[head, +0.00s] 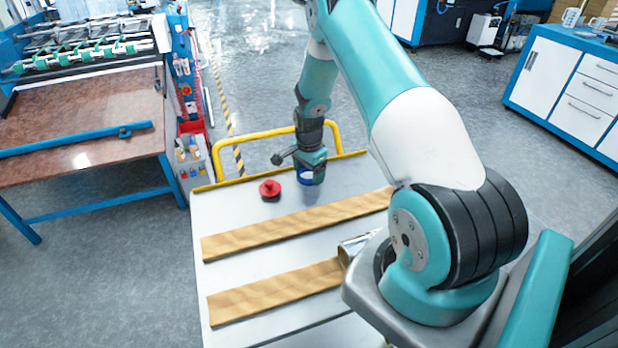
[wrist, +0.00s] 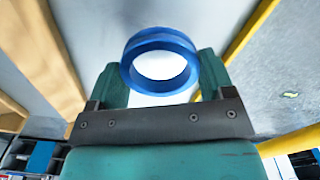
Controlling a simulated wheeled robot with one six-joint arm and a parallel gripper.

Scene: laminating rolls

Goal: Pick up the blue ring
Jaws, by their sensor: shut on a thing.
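The blue ring (wrist: 131,75) sits between the two fingers of my gripper (wrist: 160,85) in the wrist view. The fingers touch it on its left and right sides, and its round opening faces the camera. In the head view the ring (head: 305,175) shows as a small blue band at the end of my gripper (head: 309,178), over the far part of the white cart top (head: 255,213). I cannot tell from these views whether the ring is clear of the surface.
A red knobbed object (head: 270,189) stands on the cart left of my gripper. A yellow rail (head: 262,136) borders the far edge.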

